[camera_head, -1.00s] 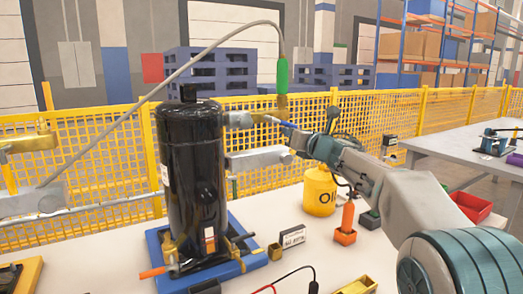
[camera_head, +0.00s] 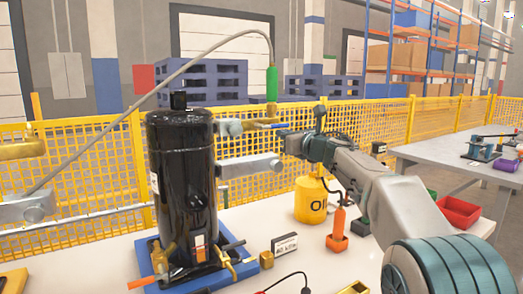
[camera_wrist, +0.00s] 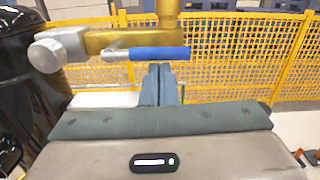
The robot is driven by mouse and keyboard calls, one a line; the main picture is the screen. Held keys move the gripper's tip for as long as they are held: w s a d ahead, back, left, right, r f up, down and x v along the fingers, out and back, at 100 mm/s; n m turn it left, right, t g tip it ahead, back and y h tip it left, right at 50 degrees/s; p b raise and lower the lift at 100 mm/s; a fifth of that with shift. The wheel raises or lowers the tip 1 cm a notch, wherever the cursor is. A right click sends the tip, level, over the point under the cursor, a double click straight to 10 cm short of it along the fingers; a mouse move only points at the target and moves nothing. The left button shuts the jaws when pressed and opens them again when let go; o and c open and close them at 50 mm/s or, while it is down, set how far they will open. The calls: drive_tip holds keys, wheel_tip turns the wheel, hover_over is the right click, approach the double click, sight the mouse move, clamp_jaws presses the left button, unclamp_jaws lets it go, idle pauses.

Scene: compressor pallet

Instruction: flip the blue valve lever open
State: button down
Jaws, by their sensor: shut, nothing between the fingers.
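The blue valve lever (camera_wrist: 160,53) lies roughly level across the wrist view, its bare metal end toward the left. It is on a brass valve (camera_wrist: 125,38) beside the black compressor (camera_wrist: 20,75). In the head view the lever (camera_head: 271,126) is a small blue strip at the valve, right of the black compressor (camera_head: 185,185). My gripper (camera_wrist: 160,70) is shut and empty. Its fingertips appear just below the lever's blue sleeve in the wrist view; I cannot tell whether they touch. In the head view my gripper (camera_head: 284,143) is just below and right of the lever.
A green-sleeved hose fitting (camera_head: 272,84) rises above the valve, with a grey hose arching left. A grey metal bar (camera_head: 250,167) projects from the compressor below my gripper. A yellow oil can (camera_head: 310,203) and orange bottle (camera_head: 338,225) stand on the white table. Yellow mesh fencing (camera_head: 370,128) runs behind.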

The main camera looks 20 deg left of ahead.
wheel_tip(320, 180, down, 5)
drive_tip(key=b, duration=0.5)
drive_tip(key=v, duration=1)
drive_tip(key=shift+s+d+r, duration=0.3)
drive_tip(key=shift+r, duration=0.2)
